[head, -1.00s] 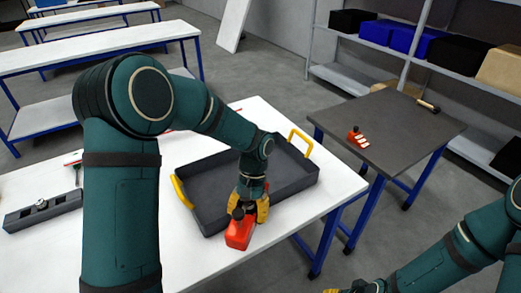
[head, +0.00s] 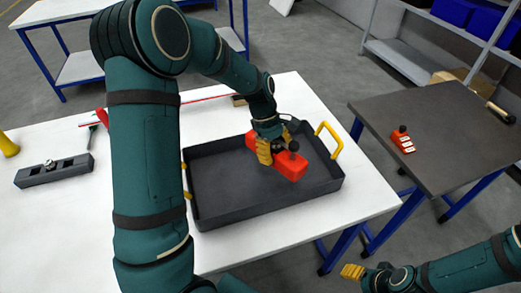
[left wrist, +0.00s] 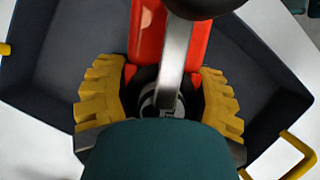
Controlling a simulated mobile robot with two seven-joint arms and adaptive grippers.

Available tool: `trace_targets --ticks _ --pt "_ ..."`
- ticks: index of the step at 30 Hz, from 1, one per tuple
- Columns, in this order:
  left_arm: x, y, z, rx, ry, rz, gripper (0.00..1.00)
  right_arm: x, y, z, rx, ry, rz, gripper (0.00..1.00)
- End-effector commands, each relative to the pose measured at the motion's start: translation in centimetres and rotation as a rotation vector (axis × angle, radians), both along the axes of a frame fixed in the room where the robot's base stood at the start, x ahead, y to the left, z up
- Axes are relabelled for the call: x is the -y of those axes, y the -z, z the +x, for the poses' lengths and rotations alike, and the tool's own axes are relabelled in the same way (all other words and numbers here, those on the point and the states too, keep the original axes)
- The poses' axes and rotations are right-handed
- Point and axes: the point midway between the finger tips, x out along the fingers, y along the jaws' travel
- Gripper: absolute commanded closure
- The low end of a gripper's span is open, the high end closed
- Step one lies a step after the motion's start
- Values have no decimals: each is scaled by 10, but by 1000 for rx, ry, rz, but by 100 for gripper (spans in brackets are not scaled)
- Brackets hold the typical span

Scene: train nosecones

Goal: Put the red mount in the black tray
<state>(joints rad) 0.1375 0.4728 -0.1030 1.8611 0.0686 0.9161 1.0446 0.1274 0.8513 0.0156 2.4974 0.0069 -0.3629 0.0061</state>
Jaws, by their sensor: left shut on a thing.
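The red mount (head: 290,167), a red block with a black knob, is in my left gripper (head: 272,152). It is over the right part of the black tray (head: 225,196), inside the rim as seen from the head. I cannot tell whether it touches the tray floor. In the left wrist view, the yellow fingers (left wrist: 162,100) close around the red mount (left wrist: 197,40), with the dark tray (left wrist: 50,65) beneath. My right gripper (head: 353,272) is at the bottom right, away from the table; its finger opening is unclear.
The tray has yellow handles (head: 329,139) and stands on a white table (head: 120,220). A dark grey block (head: 54,171) lies at the left. On the dark side table (head: 440,125) are a smaller red piece with white parts (head: 403,141) and a hammer (head: 501,112).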

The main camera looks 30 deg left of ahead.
Motion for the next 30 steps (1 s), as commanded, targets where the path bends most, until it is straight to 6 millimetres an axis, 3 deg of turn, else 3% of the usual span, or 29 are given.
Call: trace_targets --ticks 6,13,20,30 --pt "-39 -6 17 4 -548 0 86 0 7 -2 -4 -4 1 41" --pt "-73 -13 28 2 -967 0 86 -1 11 -3 -7 -6 2 41" --pt "-87 -11 31 0 -1125 0 86 -1 14 -4 -9 -7 2 41" --pt "-88 43 31 -4 -1136 0 86 -2 30 -9 -20 -17 5 41"
